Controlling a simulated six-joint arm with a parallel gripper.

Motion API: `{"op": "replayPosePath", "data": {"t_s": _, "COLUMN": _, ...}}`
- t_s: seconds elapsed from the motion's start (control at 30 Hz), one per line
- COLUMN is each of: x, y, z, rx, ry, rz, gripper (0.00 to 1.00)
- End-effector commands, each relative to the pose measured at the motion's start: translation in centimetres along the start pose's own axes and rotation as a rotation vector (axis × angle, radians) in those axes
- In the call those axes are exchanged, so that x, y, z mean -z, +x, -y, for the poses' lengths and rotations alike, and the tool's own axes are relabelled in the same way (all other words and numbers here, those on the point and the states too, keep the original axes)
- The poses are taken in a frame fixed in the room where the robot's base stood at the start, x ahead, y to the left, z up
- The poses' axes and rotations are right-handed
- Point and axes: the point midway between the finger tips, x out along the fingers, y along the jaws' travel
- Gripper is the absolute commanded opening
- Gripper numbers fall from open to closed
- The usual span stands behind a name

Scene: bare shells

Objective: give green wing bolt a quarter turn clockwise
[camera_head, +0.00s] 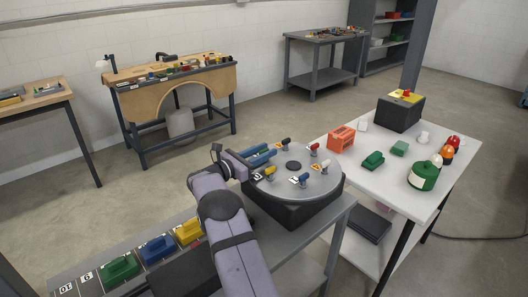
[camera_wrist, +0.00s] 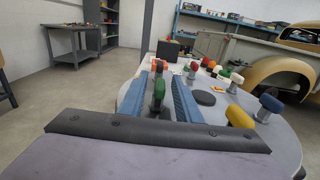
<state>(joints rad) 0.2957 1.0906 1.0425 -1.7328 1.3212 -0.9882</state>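The green wing bolt (camera_wrist: 158,91) stands upright on the round grey turntable in the wrist view. My gripper (camera_wrist: 163,80) has its two blue fingers on either side of it. The fingers are apart, with a visible gap between the bolt and the right finger; contact on the left side is unclear. In the head view my gripper (camera_head: 270,153) is at the left edge of the round turntable (camera_head: 325,183), and I cannot make out the green bolt there.
Other wing bolts stand on the turntable: yellow (camera_head: 270,171), blue (camera_head: 304,178) and red (camera_head: 314,147). A dark round cap (camera_head: 293,165) is in the middle. A white table (camera_head: 390,178) with an orange holder (camera_head: 341,138) stands to the right. Colored blocks line the bench at front left.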

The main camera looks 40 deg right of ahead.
Motion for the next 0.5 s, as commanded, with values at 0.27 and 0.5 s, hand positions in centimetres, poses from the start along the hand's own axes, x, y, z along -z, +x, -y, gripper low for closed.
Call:
{"op": "replayPosePath", "data": {"t_s": 0.27, "x": 0.0, "y": -0.02, "z": 0.02, "rx": 0.001, "ry": 0.0, "rz": 0.0, "gripper": 0.0}}
{"op": "replayPosePath", "data": {"t_s": 0.5, "x": 0.07, "y": 0.08, "z": -0.15, "rx": 0.029, "ry": 0.003, "rz": 0.006, "gripper": 0.0}}
